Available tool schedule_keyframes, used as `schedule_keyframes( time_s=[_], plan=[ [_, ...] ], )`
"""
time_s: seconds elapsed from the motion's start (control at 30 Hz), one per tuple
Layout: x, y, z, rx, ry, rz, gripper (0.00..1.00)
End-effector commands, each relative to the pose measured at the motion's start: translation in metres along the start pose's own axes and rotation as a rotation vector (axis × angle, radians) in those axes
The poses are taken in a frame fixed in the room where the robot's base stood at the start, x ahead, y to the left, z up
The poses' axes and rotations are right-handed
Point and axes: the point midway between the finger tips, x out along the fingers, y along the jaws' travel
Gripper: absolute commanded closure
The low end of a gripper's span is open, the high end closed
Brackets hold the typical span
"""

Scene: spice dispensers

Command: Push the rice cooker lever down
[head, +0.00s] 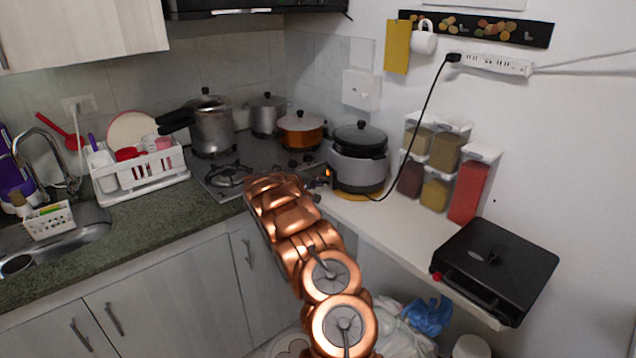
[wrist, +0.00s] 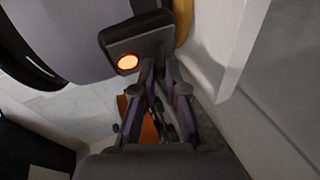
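The rice cooker (head: 358,172) is grey with a dark lid and stands on the white counter in the head view. In the wrist view its grey body (wrist: 85,35) fills the upper left. Its dark control panel (wrist: 132,35) sticks out there with a lit orange light (wrist: 128,63). I cannot make out the lever; my gripper's fingertips hide part of the panel's lower end. My gripper (wrist: 158,66) has its fingertips close together, right at the panel beside the light, with nothing seen between them. Whether they touch it is unclear. In the head view my arm hides most of the gripper.
A black cord runs from the cooker to a power strip (head: 492,64). Spice dispensers (head: 446,150) stand right of the cooker, and a black grill (head: 497,262) is nearer. An orange pot (head: 301,133) and other pots sit on the stove to the left.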

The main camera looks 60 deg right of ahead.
Motion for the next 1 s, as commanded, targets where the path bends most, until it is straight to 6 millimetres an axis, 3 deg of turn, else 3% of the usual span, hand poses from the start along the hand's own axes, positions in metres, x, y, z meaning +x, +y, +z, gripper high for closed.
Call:
schedule_keyframes(
  time_s=[0.53,1.0],
  plan=[
    [0.001,-0.003,0.000,-0.003,0.000,0.009,1.00],
    [0.003,-0.013,0.001,-0.046,0.001,0.119,1.00]
  ],
)
